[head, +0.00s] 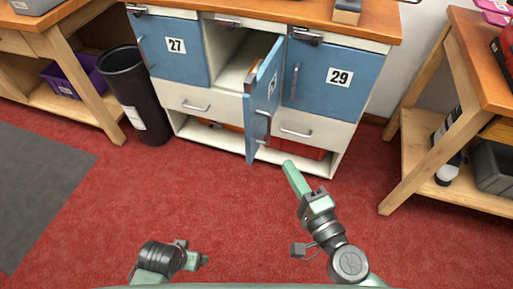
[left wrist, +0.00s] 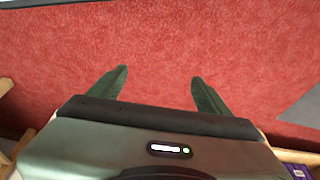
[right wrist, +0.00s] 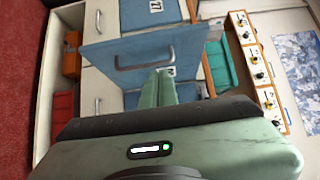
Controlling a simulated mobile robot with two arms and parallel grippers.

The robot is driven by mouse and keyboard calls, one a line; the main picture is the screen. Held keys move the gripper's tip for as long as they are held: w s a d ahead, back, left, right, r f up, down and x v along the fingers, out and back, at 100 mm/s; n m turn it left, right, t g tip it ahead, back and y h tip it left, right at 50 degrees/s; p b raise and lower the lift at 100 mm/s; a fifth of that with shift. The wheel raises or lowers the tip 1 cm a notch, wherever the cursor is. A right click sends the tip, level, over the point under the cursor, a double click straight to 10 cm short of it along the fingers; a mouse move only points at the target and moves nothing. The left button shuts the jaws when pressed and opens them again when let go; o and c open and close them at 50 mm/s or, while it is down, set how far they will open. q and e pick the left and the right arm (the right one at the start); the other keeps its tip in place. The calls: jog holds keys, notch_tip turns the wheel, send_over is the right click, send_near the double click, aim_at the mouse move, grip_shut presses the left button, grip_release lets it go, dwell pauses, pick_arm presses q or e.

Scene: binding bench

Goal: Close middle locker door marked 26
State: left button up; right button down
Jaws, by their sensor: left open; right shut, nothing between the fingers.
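The middle locker door (head: 262,105) is blue and stands open, swung out from the bench front between the doors marked 27 and 29. I see it at a steep angle, and its number plate is too foreshortened to read. Its handle (head: 271,87) faces right. My right gripper (head: 289,164) is shut and empty, low in front of the bench, its fingertips right of the door's lower end. In the right wrist view its fingers (right wrist: 158,88) overlap a blue door panel (right wrist: 190,45) with a handle; contact is unclear. My left gripper (left wrist: 157,85) is open and empty above red carpet.
Doors 27 (head: 160,55) and 29 (head: 318,85) are shut. Drawers and a low shelf with an orange-red box (head: 300,147) lie below. A black bin (head: 135,95) stands left; a wooden table (head: 470,60) stands right. The carpet before the bench is clear.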

jog(key=p, duration=0.2)
send_near(252, 125)
jog(key=w+d, duration=0.2)
jog(key=w, duration=0.1)
jog(key=w+a, duration=0.2)
jog(key=a, duration=0.1)
jog(key=shift+a+f, duration=0.1)
jog(key=shift+a, duration=0.1)
pick_arm(q)
notch_tip(252, 125, down, 7)
jog(key=s, duration=0.1)
jog(key=shift+s+g, duration=0.3)
jog(key=shift+s, duration=0.1)
pick_arm(e)
jog(key=shift+w+a, duration=0.15)
jog(key=shift+a, duration=0.35)
pick_arm(q)
jog(key=shift+a, duration=0.15)
